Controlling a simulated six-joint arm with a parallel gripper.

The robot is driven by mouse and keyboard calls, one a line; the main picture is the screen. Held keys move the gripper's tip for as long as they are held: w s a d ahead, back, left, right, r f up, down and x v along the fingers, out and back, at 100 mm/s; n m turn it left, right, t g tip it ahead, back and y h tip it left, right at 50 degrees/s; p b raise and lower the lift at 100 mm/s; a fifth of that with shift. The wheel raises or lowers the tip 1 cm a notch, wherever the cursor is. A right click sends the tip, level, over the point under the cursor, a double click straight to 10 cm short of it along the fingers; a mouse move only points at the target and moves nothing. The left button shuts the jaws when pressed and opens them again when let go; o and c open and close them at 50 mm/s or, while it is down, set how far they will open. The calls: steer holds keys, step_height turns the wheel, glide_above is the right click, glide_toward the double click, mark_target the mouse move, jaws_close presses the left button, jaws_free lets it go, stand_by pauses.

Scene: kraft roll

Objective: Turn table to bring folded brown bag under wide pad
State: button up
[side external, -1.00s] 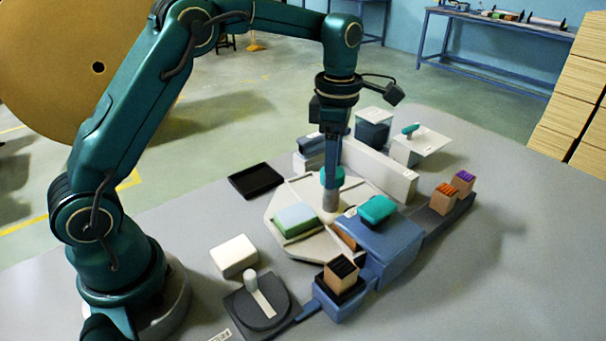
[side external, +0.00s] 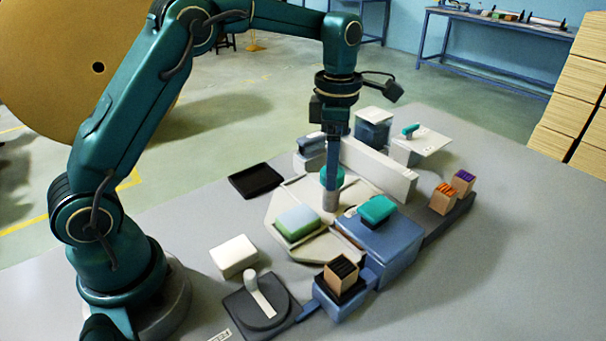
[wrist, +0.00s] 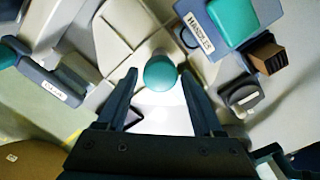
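The cream octagonal turntable (side external: 277,198) has a teal knob (side external: 330,177) at its centre, also in the wrist view (wrist: 160,73). A block with a pale top and green sides (side external: 298,222) lies on the turntable's near side. A wide teal pad (side external: 377,208) sits on the blue station (side external: 400,250) at the right, which overhangs the turntable edge. The brown bag is not visible on the turntable; the station may hide it.
A black tray (side external: 256,181) lies left of the turntable. A white block (side external: 233,255) and a dark dial with a pale lever (side external: 262,297) stand in front. A cream wall (side external: 385,172) runs behind. Brown blocks (side external: 342,270) sit in holders beside the station.

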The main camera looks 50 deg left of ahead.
steer(key=shift+o, duration=0.2)
steer(key=shift+r, duration=2.55)
